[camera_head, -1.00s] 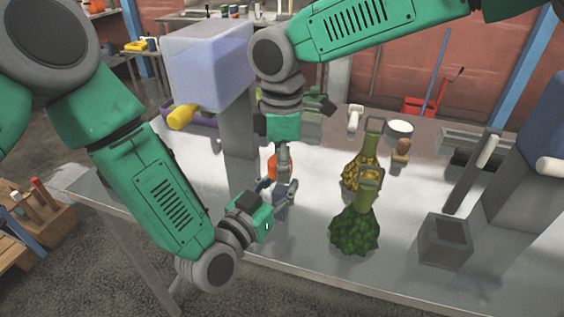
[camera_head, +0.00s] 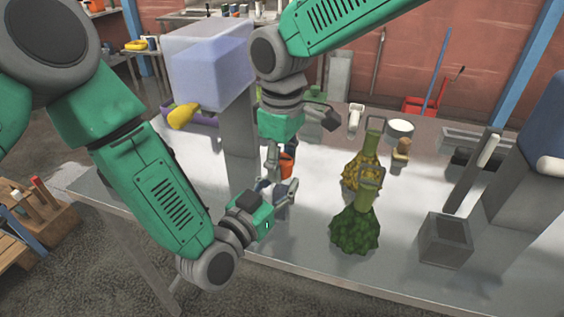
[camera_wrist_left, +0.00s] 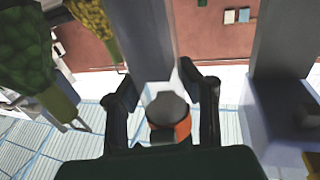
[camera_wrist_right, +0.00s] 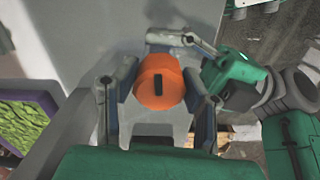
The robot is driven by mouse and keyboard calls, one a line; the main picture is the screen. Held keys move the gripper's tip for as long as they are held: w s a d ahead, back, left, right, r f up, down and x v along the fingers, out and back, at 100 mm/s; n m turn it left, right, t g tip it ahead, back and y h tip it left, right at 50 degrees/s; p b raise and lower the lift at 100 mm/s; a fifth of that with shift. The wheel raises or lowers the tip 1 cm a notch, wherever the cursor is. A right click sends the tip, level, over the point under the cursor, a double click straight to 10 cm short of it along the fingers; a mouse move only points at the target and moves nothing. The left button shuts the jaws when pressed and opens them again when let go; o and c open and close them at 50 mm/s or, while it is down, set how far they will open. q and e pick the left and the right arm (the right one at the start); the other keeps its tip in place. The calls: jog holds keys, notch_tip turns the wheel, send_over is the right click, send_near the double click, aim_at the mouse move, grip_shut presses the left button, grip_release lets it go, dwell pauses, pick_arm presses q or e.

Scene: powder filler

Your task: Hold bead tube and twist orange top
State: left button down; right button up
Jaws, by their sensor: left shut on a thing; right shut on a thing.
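The orange top (camera_head: 287,166) shows in the head view between my two grippers, above the table. My left gripper (camera_head: 280,191) reaches in from the lower left and is shut on the bead tube, which is mostly hidden by the fingers. My right gripper (camera_head: 277,163) points down from above and is shut on the orange top. In the right wrist view the round orange top (camera_wrist_right: 160,82), with a dark slot, sits between the fingers. In the left wrist view a grey rounded end with an orange part (camera_wrist_left: 183,127) sits between the left fingers.
A flask of yellow beads (camera_head: 362,174) and one of green beads (camera_head: 355,232) stand to the right. A grey open box (camera_head: 446,240) is farther right. A pillar with a translucent bin (camera_head: 208,65) and yellow knob (camera_head: 182,116) stands close behind my grippers.

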aim_at(282, 159)
pick_arm(q)
jog(key=shift+s+d, duration=0.1)
pick_arm(e)
jog(key=shift+w+r+m, duration=0.1)
jog(key=shift+w+m, duration=0.05)
jog(key=shift+m, duration=0.45)
jog(key=o, duration=1.2)
jog(key=shift+c, duration=0.2)
notch_tip(282, 159, up, 12)
pick_arm(q)
jog(key=c, duration=1.1)
grip_release()
jog(key=shift+o, duration=0.2)
